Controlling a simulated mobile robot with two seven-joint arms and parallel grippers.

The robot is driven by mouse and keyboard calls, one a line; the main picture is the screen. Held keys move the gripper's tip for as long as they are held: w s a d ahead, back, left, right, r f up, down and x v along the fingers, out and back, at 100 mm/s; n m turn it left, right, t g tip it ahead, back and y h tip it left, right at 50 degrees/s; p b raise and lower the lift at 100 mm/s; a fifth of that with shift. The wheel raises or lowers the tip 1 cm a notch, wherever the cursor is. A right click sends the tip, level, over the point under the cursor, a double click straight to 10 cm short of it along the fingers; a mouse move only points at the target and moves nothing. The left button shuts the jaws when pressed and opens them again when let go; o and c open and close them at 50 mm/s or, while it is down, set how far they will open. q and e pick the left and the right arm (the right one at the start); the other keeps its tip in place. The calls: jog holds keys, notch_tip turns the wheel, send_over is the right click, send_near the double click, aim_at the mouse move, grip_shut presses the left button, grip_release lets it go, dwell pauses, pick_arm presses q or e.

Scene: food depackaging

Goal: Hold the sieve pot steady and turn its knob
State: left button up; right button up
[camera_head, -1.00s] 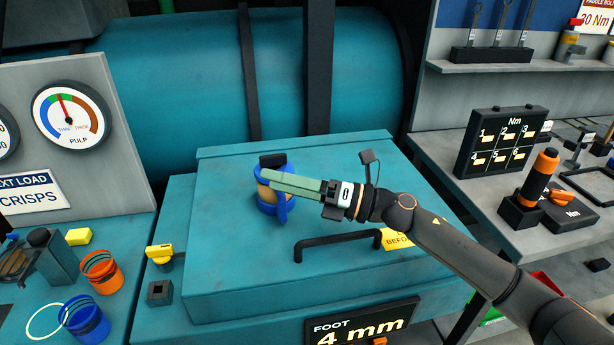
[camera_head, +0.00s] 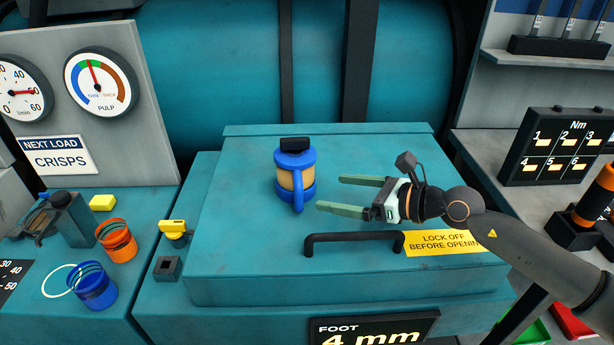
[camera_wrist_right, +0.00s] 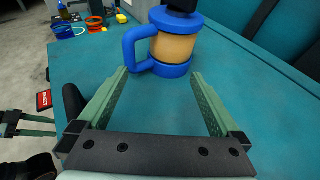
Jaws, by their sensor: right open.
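The sieve pot (camera_head: 297,180) is a blue cup with a tan middle band, a blue side handle and a black knob (camera_head: 295,144) on top. It stands upright on the teal lid. My right gripper (camera_head: 330,192) is open and empty, just right of the pot, with its green fingers pointing at it. In the right wrist view the pot (camera_wrist_right: 175,48) is ahead of the fingertips, apart from them, with its handle to the left; the knob is cut by the top edge. My left gripper (camera_wrist_right: 54,127) shows only at the left edge of that view, its fingers apart and empty.
A black bar handle (camera_head: 354,239) and a yellow lock-off label (camera_head: 443,243) are at the lid's front. An orange cup (camera_head: 117,241) and a blue cup (camera_head: 93,286) stand at the left. The lid (camera_head: 240,235) around the pot is otherwise clear.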

aim_at(306, 188)
jog(key=b+x, duration=0.2)
jog(key=x, duration=0.7)
jog(key=shift+w+a+f, duration=0.1)
jog(key=shift+w+a, duration=0.05)
jog(key=shift+a, duration=0.05)
jog(key=shift+c, duration=0.2)
grip_shut()
dwell(0.5)
